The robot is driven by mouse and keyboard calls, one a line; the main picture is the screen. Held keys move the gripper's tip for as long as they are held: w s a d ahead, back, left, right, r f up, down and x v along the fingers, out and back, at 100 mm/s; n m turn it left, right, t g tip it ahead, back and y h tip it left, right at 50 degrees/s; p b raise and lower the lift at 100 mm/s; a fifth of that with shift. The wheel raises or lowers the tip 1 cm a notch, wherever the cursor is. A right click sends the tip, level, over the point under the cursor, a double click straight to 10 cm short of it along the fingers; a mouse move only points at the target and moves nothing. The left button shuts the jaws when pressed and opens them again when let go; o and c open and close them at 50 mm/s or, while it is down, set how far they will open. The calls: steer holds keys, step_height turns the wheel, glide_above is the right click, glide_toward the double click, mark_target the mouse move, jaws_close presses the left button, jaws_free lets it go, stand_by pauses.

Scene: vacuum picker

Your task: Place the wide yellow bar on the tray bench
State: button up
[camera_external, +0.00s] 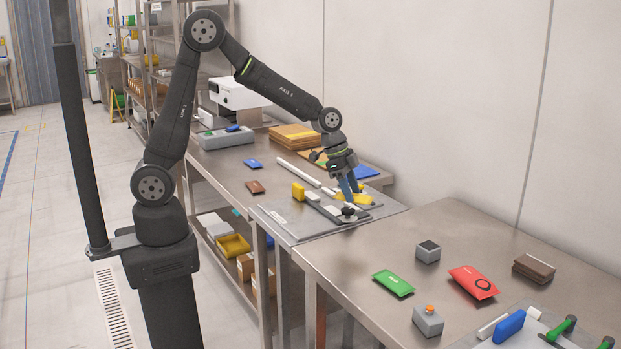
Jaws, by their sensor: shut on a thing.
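My gripper (351,190), with blue fingers, points down over a grey plate at the middle of the long steel workbench. It is shut on a yellow piece (363,199), which looks like the wide yellow bar and is partly hidden by the fingers. The bar is low over the plate; I cannot tell whether it touches it. A second, smaller yellow block (298,191) stands to the left on the plate. A nearer steel bench (440,235) at the right has a pale tray (540,338) at its front corner, cut off by the picture edge.
A black round knob (348,210) is just below the fingers. The near bench holds a green packet (393,283), a red packet (472,282), a dark grey box (427,252), a brown box (534,268) and a grey button box (428,321). Its far left part is clear.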

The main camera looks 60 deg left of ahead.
steer(key=w+a+n+t+y, duration=0.1)
steer(key=w+a+n, duration=0.35)
steer(key=a, duration=0.75)
steer(key=n+y, duration=0.3)
steer(key=n, duration=0.3)
glide_above(274, 183)
steer(key=s, duration=0.2)
steer(key=shift+t, duration=0.4)
steer(key=f, duration=0.8)
steer(key=shift+w+d+f, duration=0.15)
steer(key=shift+w+f, duration=0.05)
steer(key=shift+f, duration=0.1)
steer(key=shift+a+f, duration=0.2)
steer(key=shift+f, duration=1.9)
steer(key=shift+f, duration=0.1)
steer(key=o, duration=1)
